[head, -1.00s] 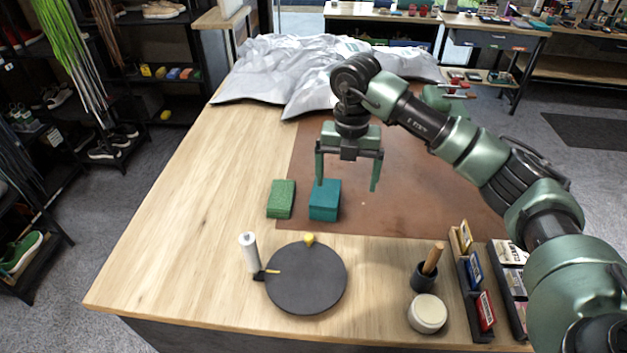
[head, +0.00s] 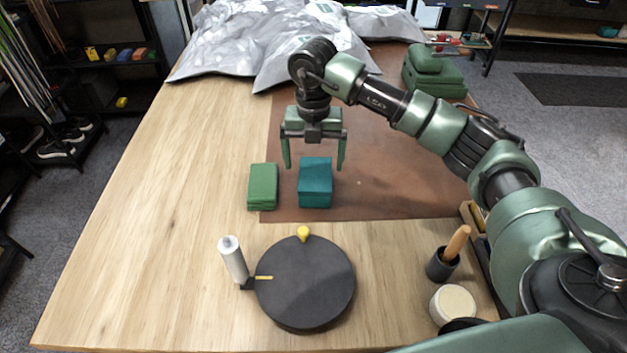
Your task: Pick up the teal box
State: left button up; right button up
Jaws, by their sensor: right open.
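The teal box (head: 315,188) stands on the brown mat (head: 390,190), near its front left part. My right gripper (head: 313,166) is open and points down over the box. Its two fingers appear on either side of the box's far part, one to the left and one to the right. The jaws hold nothing. I cannot tell exactly how high the fingertips are above the mat. My left gripper is not in view.
A green block (head: 262,187) lies just left of the teal box. In front are a round black turntable (head: 305,282), a white bottle (head: 233,260), a dark cup with a wooden handle (head: 442,264) and a round tin (head: 453,305). Crumpled grey sheeting (head: 290,45) covers the back.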

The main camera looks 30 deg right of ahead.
aim_at(315, 173)
jog(key=shift+s+f, duration=0.15)
jog(key=shift+f, duration=0.25)
jog(key=f+p, duration=0.1)
jog(key=f, duration=0.1)
jog(key=f+p, duration=0.1)
jog(key=shift+d+f, duration=0.2)
jog(key=shift+f, duration=0.65)
jog(key=c, duration=1.7)
jog(key=shift+r, duration=0.15)
